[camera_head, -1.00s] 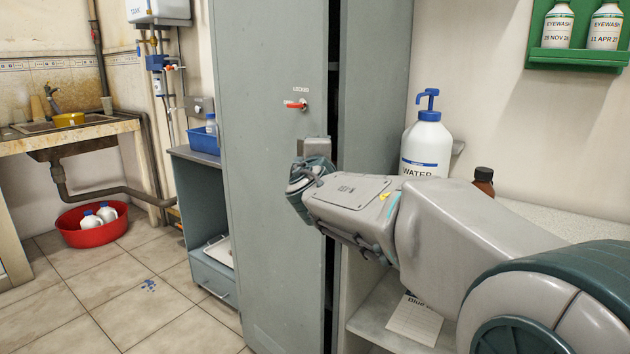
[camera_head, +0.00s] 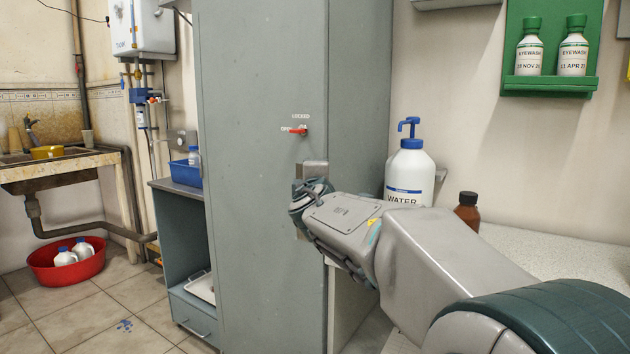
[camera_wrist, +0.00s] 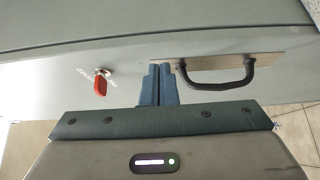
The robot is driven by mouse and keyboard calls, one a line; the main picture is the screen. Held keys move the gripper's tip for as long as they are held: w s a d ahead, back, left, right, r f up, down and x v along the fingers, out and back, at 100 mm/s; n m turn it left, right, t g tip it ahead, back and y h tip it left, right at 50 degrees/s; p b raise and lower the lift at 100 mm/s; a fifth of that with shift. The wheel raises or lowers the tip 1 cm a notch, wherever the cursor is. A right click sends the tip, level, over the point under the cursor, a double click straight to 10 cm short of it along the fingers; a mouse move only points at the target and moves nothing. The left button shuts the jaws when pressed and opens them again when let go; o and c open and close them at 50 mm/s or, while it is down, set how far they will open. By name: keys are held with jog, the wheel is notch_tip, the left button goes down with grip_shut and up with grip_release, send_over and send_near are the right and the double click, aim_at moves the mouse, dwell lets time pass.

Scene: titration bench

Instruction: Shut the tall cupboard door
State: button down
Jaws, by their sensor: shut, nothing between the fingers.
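The tall grey cupboard door (camera_head: 262,240) stands in the middle of the head view. Its edge meets the cupboard side (camera_head: 357,90) with no dark gap showing. A red latch lever (camera_head: 298,130) is on the door, and it also shows in the wrist view (camera_wrist: 100,86). The dark door handle (camera_wrist: 222,84) on its pale plate is right of my fingers in the wrist view. My gripper (camera_wrist: 159,70) is shut and empty, its fingertips at the door face beside the handle plate. In the head view my wrist hides most of the handle.
A white water bottle with a blue pump (camera_head: 409,175) and a brown bottle (camera_head: 467,210) stand on the counter right of the cupboard, near my arm. A low open cabinet (camera_head: 176,188) stands left.

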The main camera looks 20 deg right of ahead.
jog(key=s+d+b, duration=0.1)
jog(key=s+d, duration=0.4)
jog(key=s, duration=0.3)
